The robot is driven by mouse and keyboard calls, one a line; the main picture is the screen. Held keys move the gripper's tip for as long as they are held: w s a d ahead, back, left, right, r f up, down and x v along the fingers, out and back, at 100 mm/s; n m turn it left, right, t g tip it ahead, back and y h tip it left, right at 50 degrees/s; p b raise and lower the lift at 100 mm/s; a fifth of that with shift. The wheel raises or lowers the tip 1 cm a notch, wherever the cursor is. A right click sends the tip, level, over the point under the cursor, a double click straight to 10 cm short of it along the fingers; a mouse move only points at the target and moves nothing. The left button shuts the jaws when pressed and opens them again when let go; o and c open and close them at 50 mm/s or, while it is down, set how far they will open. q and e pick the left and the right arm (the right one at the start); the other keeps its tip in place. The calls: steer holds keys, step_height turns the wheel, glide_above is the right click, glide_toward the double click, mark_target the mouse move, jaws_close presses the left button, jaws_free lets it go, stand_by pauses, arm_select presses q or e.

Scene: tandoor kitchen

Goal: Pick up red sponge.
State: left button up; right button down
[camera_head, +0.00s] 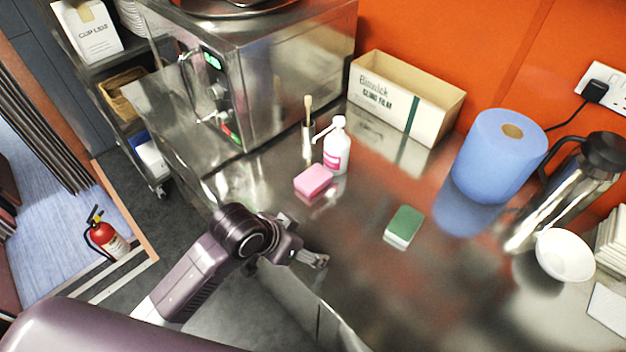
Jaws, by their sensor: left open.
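A green and white sponge (404,227) lies farther right on the counter. My left gripper (318,262) is open and empty at the counter's front edge, below the pink-red sponge in the picture and apart from it. Its fingers are small in the view and point right. My right gripper does not show.
A steel oven (262,90) stands behind and left. A cling film box (405,98), a blue paper roll (498,155), a steel flask (545,200) and a white bowl (565,255) stand along the back and right. A brush (307,112) stands by the bottle. The counter's front middle is clear.

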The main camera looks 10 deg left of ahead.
arm_select(q)
steer(key=shift+m, duration=0.6)
steer(key=w, duration=0.2)
steer(key=w+r, duration=0.1)
steer(key=w, duration=0.5)
steer(key=shift+r, duration=0.4)
glide_toward(313, 177)
steer(key=f, duration=0.1)
steer(key=shift+w+d+f+n+p, duration=0.15)
steer(key=shift+w+d+f+p, duration=0.1)
steer(key=shift+f, duration=0.35)
steer(key=shift+w+d+f+n+p, duration=0.1)
steer(key=shift+w+d+f+n, duration=0.15)
steer(key=shift+f, duration=0.35)
steer(key=p+x, duration=0.1)
steer(key=x, duration=0.3)
steer(key=shift+w+d+p, duration=0.2)
steer(key=shift+p, duration=0.2)
steer(key=shift+w+d+f+t, duration=0.1)
steer(key=shift+w+f+t, duration=0.2)
steer(key=shift+f, duration=0.1)
steer(key=shift+s, duration=0.1)
steer(key=shift+c, duration=0.2)
steer(key=c, duration=0.8)
